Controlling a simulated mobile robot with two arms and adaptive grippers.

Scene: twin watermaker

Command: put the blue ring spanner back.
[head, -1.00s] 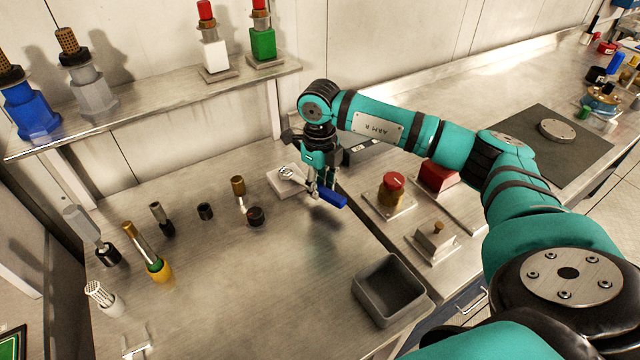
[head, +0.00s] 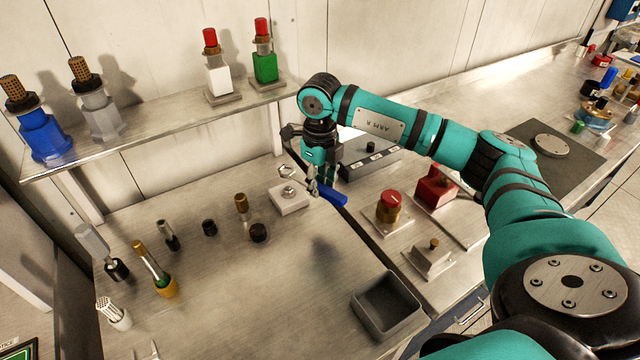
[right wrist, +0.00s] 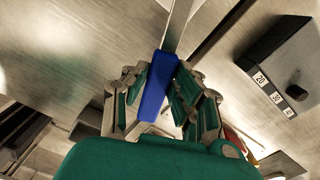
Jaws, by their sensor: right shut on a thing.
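The blue ring spanner (head: 333,195) has a blue handle and a bright metal ring end that points left in the head view. My right gripper (head: 314,186) is shut on it near the join of handle and shank and holds it in the air. In the right wrist view the blue handle (right wrist: 157,86) lies between the fingers (right wrist: 160,95), and the metal shank runs up out of the picture. The ring end is above and apart from a small pale block (head: 290,203) with a metal stud on top. My left gripper is not in view.
A grey open bin (head: 388,308) stands at the bench's front. A red button (head: 389,203) and a dark box (head: 372,160) stand to the right. Several small tools stand on the left bench, with a shelf (head: 150,140) behind. The bench's middle is clear.

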